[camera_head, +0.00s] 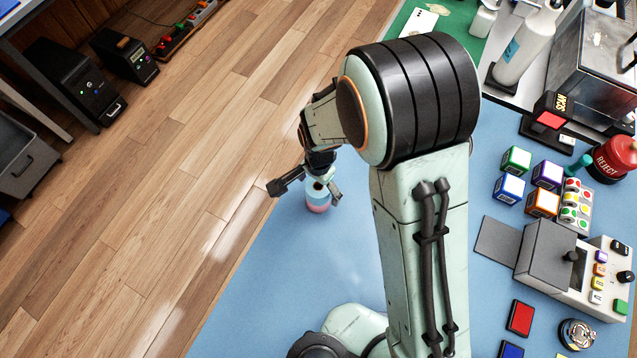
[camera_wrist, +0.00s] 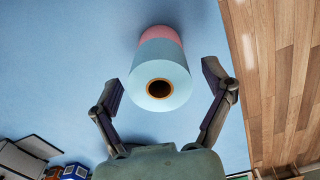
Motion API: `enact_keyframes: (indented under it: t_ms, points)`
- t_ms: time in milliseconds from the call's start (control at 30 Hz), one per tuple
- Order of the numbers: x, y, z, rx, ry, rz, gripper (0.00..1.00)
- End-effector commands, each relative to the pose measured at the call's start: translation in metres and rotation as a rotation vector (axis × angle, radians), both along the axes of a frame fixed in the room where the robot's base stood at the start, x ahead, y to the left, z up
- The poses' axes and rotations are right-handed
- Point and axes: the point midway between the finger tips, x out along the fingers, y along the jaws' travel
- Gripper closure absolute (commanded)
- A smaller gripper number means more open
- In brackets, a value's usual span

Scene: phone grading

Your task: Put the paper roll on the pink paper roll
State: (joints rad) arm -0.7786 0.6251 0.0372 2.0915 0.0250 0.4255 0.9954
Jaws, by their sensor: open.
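A light blue paper roll (camera_wrist: 160,74) stands upright on the pink paper roll (camera_wrist: 161,36) in the wrist view, its brown core hole facing the camera. The two look stacked and touching. In the head view the blue roll (camera_head: 316,193) sits above the pink roll (camera_head: 318,208), near the left edge of the blue table. My gripper (camera_head: 308,187) is open above the stack. In the wrist view its fingers (camera_wrist: 164,88) are spread on either side of the blue roll, with gaps on both sides.
The blue table (camera_head: 265,300) is clear around the stack, and its edge drops to the wooden floor (camera_head: 170,190). Coloured cubes (camera_head: 530,180), a grey control box (camera_head: 570,265) and a red reject button (camera_head: 615,158) stand at the right. My arm covers the middle.

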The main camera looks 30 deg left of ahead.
Motion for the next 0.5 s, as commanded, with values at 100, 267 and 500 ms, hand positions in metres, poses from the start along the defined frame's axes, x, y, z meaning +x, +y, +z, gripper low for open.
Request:
enact_keyframes:
  t_ms: [100,267,500]
  points:
    - [0.0,0.0,0.001,0.001,-0.001,0.0,0.19]
    - [0.001,0.001,0.02,0.004,-0.004,0.0,0.19]
    - [0.001,0.001,0.076,0.006,-0.006,-0.001,0.19]
